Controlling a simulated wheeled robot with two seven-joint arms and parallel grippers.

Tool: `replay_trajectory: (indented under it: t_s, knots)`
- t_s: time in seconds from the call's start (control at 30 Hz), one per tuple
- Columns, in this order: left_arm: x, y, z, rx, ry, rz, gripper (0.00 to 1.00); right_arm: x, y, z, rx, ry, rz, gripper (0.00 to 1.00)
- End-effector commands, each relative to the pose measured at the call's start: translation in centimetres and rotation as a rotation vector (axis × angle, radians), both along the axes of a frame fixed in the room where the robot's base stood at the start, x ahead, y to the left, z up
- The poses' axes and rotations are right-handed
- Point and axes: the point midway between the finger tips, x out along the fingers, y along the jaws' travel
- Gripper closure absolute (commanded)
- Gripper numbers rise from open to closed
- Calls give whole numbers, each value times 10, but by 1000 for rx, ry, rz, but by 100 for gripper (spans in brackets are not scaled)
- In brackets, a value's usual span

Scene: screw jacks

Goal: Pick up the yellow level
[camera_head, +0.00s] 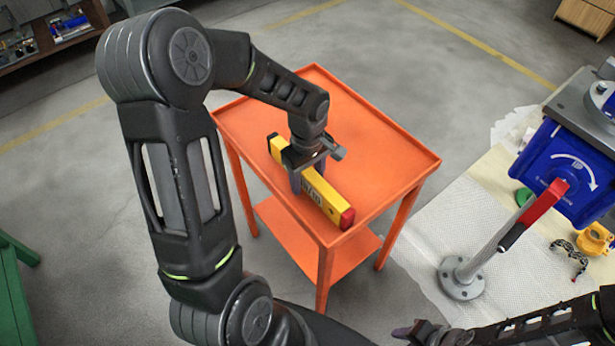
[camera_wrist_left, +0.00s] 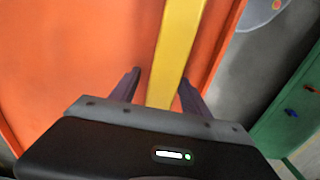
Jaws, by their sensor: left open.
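My left gripper (camera_head: 308,180) is over the middle of the level, pointing down. In the left wrist view its two fingers (camera_wrist_left: 158,88) are apart, one on each side of the level, with a gap visible on the left side. Whether the right finger touches the level is hard to tell. My right arm is at the bottom right in the head view; its gripper (camera_head: 415,330) is only partly clear.
A blue screw jack (camera_head: 565,175) with a red-gripped lever stands on a pale bench (camera_head: 500,180) to the right. A yellow shackle-like part (camera_head: 594,239) lies there. The cart's top behind the level is clear. A green frame (camera_head: 14,290) stands at left.

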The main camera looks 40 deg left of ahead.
Motion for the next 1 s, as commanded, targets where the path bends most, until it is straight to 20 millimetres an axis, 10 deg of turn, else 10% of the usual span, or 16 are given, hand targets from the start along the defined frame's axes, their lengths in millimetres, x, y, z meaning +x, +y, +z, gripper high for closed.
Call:
replay_trajectory:
  t_s: [0.37,1.0]
  knots:
    - [0,0,0,0,0,0,45,0,0,0,0,0,0,64]
    - [0,0,0,0,0,0,98,0,0,0,0,0,0,64]
